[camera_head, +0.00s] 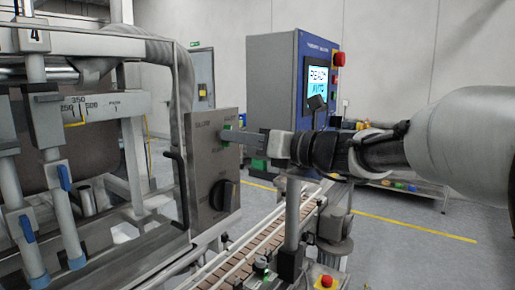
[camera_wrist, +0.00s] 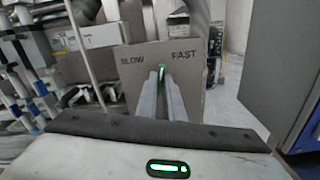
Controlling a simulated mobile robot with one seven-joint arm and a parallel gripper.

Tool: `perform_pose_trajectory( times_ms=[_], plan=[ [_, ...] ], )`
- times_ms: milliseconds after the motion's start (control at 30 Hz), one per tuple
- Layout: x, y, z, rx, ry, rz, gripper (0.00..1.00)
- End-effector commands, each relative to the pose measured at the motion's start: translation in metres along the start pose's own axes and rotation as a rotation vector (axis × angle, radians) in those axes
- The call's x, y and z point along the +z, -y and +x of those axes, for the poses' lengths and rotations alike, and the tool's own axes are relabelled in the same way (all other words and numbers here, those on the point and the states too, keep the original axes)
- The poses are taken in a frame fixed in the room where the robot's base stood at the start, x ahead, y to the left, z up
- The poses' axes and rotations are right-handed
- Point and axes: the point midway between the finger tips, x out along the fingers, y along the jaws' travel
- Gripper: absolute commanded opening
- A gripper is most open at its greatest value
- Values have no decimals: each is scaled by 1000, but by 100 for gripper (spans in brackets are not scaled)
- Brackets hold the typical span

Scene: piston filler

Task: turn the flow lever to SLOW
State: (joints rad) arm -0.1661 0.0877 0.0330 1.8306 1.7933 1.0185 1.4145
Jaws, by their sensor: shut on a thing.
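The flow lever has a green part that shows at the upper right of the grey panel (camera_head: 205,160) in the head view. In the wrist view the green lever (camera_wrist: 161,70) stands between the labels SLOW, on the left, and FAST, on the right, on the panel (camera_wrist: 193,88). My gripper (camera_head: 229,138) reaches in from the right, its fingers at the panel's upper right. In the wrist view my gripper (camera_wrist: 160,76) is shut on the lever, one finger on each side. The fingers hide the lever's lower part and pivot.
A black knob (camera_head: 222,194) sits low on the panel, and a black handle (camera_head: 180,188) is at its left edge. A conveyor (camera_head: 262,238) runs below my arm. A blue cabinet (camera_head: 275,85) with a screen stands behind. Filler pipework fills the left.

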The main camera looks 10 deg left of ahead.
Motion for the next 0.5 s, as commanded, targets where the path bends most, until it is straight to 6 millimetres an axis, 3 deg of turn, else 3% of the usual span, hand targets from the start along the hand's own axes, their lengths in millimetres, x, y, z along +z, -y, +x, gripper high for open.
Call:
perform_pose_trajectory(
  times_ms=[500],
  plan=[
    [-6, 2, -1, -1, 0, -494, 0]
  ],
)
